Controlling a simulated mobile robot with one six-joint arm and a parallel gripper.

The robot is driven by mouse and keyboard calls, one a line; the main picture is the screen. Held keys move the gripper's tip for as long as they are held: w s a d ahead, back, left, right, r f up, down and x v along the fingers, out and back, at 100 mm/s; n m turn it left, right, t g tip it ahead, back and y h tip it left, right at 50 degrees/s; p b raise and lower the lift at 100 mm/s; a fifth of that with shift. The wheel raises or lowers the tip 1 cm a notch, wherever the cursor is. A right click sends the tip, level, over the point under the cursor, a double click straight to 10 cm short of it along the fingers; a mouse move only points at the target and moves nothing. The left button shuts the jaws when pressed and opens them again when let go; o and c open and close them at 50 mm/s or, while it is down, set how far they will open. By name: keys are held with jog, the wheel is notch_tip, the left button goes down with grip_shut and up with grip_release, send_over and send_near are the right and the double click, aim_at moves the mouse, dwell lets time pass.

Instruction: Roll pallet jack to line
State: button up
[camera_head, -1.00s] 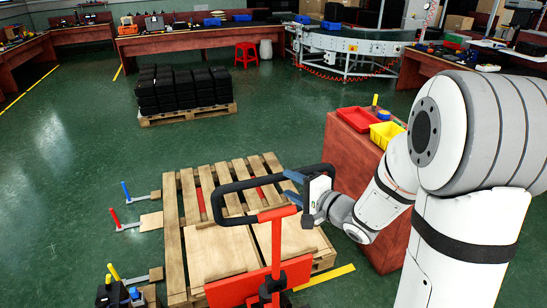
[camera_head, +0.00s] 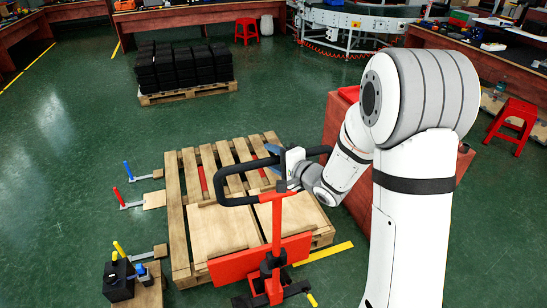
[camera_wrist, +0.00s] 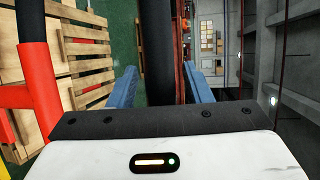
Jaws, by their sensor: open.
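The pallet jack has a red upright (camera_head: 277,225) with a black looped handle (camera_head: 232,170) on top and a red body (camera_head: 225,269) low down. Its forks appear to run under a wooden pallet (camera_head: 178,215), with red showing between the slats. My gripper (camera_head: 277,160) is at the right part of the handle loop. In the wrist view the blue fingers of my gripper (camera_wrist: 160,88) are apart, with the black handle bar (camera_wrist: 156,45) between them. Gaps show beside the bar, so the fingers do not look closed on it. The red upright (camera_wrist: 38,85) shows at the left.
A red cabinet (camera_head: 341,125) stands right of the pallet. Clamps with red (camera_head: 122,197) and yellow (camera_head: 119,248) handles lie to the left. A pallet of black crates (camera_head: 185,70) stands behind. A red stool (camera_head: 515,118) is at the right. Green floor is open at the left.

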jog(key=shift+c, duration=0.3)
grip_shut()
